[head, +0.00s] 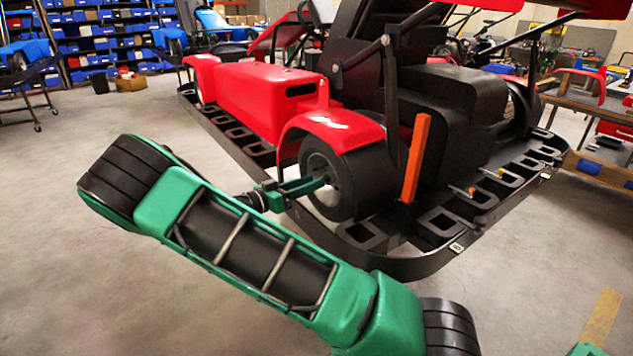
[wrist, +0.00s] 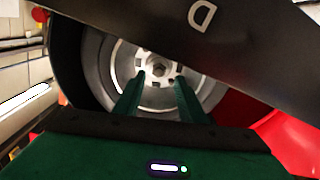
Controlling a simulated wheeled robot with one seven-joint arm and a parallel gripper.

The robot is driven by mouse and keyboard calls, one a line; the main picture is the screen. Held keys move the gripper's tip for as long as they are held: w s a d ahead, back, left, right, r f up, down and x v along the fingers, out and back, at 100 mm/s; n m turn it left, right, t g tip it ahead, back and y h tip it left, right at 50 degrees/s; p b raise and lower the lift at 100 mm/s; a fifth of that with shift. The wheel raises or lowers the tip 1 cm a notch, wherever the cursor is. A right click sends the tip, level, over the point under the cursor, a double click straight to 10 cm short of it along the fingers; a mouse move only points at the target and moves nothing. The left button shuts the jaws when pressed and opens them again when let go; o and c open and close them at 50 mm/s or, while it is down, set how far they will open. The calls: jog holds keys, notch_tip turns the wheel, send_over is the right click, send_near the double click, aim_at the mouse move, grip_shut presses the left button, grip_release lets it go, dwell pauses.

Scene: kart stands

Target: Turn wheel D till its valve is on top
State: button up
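Wheel D (head: 365,185) is the dark-tyred wheel under the red fender at the kart's near corner. In the wrist view its pale metal rim (wrist: 122,62) and central hub nut show, partly covered by a dark plate (wrist: 235,45) marked "D". My gripper (head: 318,183) reaches the wheel's face from the left. In the wrist view my gripper (wrist: 160,82) has its two green fingers apart, tips in front of the rim on either side below the hub. I cannot tell whether the tips touch the rim. I cannot make out the valve; the plate and fingers hide part of the rim.
The red kart (head: 262,92) stands on a black slotted frame (head: 425,262) around the wheel. An orange upright bar (head: 415,158) stands right of the wheel. Blue shelving (head: 105,40) is at the back.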

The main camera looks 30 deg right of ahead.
jog(key=shift+d, duration=1.8)
jog(key=shift+c, duration=0.6)
grip_shut()
